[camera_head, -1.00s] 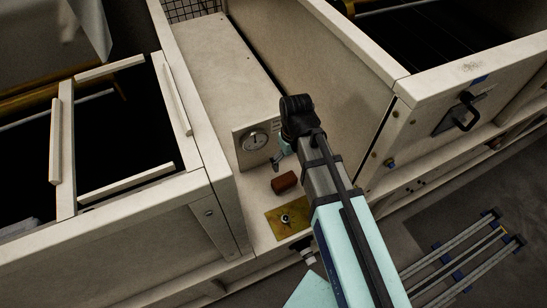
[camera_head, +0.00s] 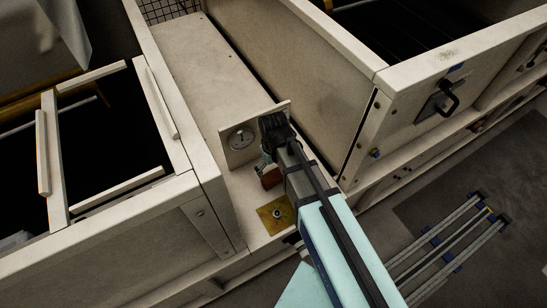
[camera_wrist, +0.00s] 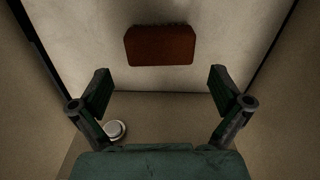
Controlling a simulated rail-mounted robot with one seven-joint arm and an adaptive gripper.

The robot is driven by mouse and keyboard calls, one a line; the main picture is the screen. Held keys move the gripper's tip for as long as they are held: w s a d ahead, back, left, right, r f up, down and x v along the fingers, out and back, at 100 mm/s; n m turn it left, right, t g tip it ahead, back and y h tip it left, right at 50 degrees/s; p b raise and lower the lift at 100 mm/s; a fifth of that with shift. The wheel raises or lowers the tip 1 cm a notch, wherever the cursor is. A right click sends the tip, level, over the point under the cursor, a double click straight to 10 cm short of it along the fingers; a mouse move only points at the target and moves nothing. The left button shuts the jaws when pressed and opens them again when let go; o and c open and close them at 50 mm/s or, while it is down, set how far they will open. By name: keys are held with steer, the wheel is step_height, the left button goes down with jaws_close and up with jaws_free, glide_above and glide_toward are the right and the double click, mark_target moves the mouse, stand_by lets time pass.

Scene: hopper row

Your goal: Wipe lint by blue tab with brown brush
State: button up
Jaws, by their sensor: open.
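The brown brush (camera_head: 271,180) is a reddish-brown block on the pale ledge between the hoppers, partly hidden behind my arm. It shows whole in the wrist view (camera_wrist: 159,46), ahead of the fingertips and roughly centred between them. My gripper (camera_wrist: 161,88) is open and empty, and apart from the brush. In the head view my gripper (camera_head: 265,162) is close beside the brush. The lint (camera_head: 449,56) is a grey smudge on the top rim of the right hopper.
A dial gauge on an upright plate (camera_head: 225,151) stands close behind my gripper. A yellow plate with a knob (camera_head: 268,221) lies in front of the brush. Hopper walls (camera_head: 335,100) rise on both sides. A black handle (camera_head: 449,105) juts from the right hopper's front.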

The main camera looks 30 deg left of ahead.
mark_target(273, 175)
steer(key=shift+f+p, duration=0.6)
steer(key=shift+f, duration=3.1)
steer(key=c, duration=0.9)
steer(key=shift+r, duration=0.1)
steer(key=shift+r+p, duration=1.6)
steer(key=shift+r, duration=1.35)
